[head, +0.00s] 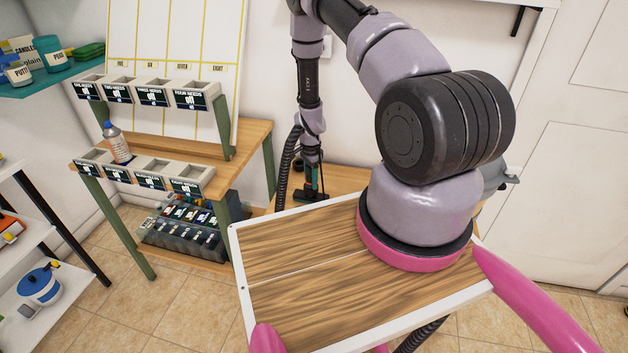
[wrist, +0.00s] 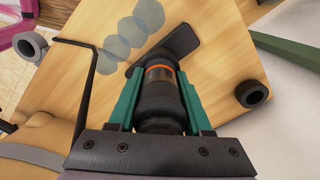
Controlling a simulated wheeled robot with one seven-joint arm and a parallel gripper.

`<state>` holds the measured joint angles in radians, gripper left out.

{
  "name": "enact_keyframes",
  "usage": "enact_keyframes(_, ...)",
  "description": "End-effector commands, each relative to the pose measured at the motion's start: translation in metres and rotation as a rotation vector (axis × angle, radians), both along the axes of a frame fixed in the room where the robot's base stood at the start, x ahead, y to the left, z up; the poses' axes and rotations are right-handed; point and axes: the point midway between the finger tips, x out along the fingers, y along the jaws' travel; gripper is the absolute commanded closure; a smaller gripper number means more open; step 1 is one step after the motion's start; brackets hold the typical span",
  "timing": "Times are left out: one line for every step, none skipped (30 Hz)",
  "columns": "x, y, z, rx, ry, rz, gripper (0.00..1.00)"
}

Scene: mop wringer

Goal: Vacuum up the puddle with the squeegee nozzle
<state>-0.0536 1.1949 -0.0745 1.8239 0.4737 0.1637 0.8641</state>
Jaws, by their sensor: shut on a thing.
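My gripper (wrist: 160,95), with teal fingers, is shut around the black body of the squeegee nozzle (wrist: 160,108), which has an orange band. Its wide, flat black head (wrist: 178,46) points away from my wrist, low over a light wooden tabletop (wrist: 225,55). I cannot tell if it touches the wood. The puddle (wrist: 130,38) is several overlapping pale blue-grey patches just left of the head, close to its near left end. In the head view my gripper (head: 314,187) is small, behind my arm, and the puddle cannot be made out there.
A black bent rod (wrist: 88,80), a grey ring (wrist: 30,46) and a black ring (wrist: 253,93) lie around the tabletop. A dark ribbed hose (head: 286,160) hangs beside my arm. A wooden workbench (head: 185,148) with bins and a bottle (head: 117,143) stands left.

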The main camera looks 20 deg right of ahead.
Motion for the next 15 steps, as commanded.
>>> enact_keyframes(0.003,0.004,0.0,-0.001,-0.001,0.001,1.0)
enact_keyframes(0.004,0.006,0.0,-0.001,0.0,0.001,1.0)
enact_keyframes(0.006,0.008,0.0,-0.001,-0.001,0.002,1.0)
enact_keyframes(0.007,0.01,0.0,-0.001,-0.001,0.002,1.0)
enact_keyframes(0.009,0.013,0.0,-0.001,-0.001,0.001,1.0)
enact_keyframes(0.011,0.015,0.0,-0.001,-0.001,0.001,1.0)
enact_keyframes(0.012,0.017,0.0,0.0,-0.001,0.0,1.0)
enact_keyframes(0.013,0.02,0.0,0.0,-0.001,0.001,1.0)
enact_keyframes(0.015,0.022,0.0,-0.001,-0.001,0.001,1.0)
enact_keyframes(0.016,0.024,0.0,-0.001,-0.001,0.0,1.0)
enact_keyframes(0.018,0.025,0.0,-0.001,-0.001,0.0,1.0)
enact_keyframes(0.019,0.028,0.0,-0.001,-0.001,0.0,1.0)
enact_keyframes(0.02,0.029,0.0,-0.001,-0.001,0.0,1.0)
enact_keyframes(0.021,0.03,0.0,-0.001,-0.001,0.0,1.0)
enact_keyframes(0.022,0.031,0.0,-0.001,-0.001,0.0,1.0)
